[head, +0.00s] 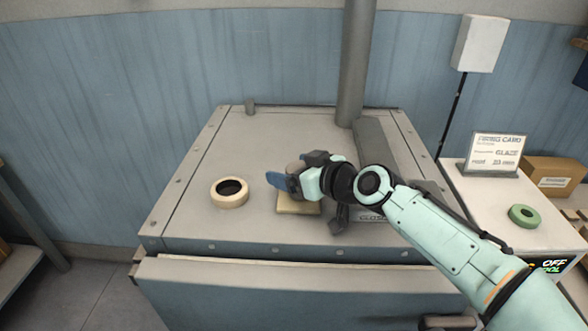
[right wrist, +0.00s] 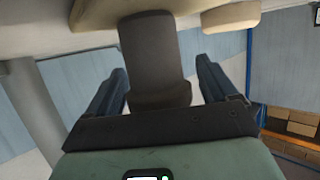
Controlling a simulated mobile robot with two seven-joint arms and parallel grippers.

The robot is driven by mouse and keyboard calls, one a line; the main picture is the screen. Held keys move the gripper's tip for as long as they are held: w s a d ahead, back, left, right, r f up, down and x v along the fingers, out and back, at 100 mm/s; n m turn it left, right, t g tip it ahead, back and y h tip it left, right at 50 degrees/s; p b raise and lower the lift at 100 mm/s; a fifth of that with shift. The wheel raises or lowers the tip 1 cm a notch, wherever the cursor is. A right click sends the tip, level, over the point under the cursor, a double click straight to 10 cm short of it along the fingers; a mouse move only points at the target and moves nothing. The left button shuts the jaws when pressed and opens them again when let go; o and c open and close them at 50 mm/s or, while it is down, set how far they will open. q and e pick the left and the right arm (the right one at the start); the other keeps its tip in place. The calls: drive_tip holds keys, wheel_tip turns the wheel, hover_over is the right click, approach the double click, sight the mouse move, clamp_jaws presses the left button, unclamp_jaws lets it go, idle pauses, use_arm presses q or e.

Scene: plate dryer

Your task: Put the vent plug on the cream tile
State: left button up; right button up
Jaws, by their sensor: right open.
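The vent plug (right wrist: 155,55) is a grey-brown cylinder. In the right wrist view it stands between my right gripper's two fingers, with a gap on each side. Its far end meets the cream tile (right wrist: 105,12), so it appears to stand on it. In the head view the cream tile (head: 298,208) lies on the dryer top, partly hidden below my right gripper (head: 283,184). The plug's top (head: 296,167) shows just behind the blue finger. My right gripper is open around the plug. My left gripper is out of view.
A cream ring (head: 229,201) with a dark hole lies left of the tile. A grey pipe (head: 355,70) rises at the back of the dryer top (head: 200,165). A side table at right holds a sign card (head: 495,152) and a green ring (head: 524,215).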

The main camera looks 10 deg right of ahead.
drive_tip(key=shift+r, duration=0.25)
drive_tip(key=b+v, duration=0.2)
drive_tip(key=v, duration=1)
drive_tip(key=shift+f, duration=0.1)
drive_tip(key=shift+s, duration=0.1)
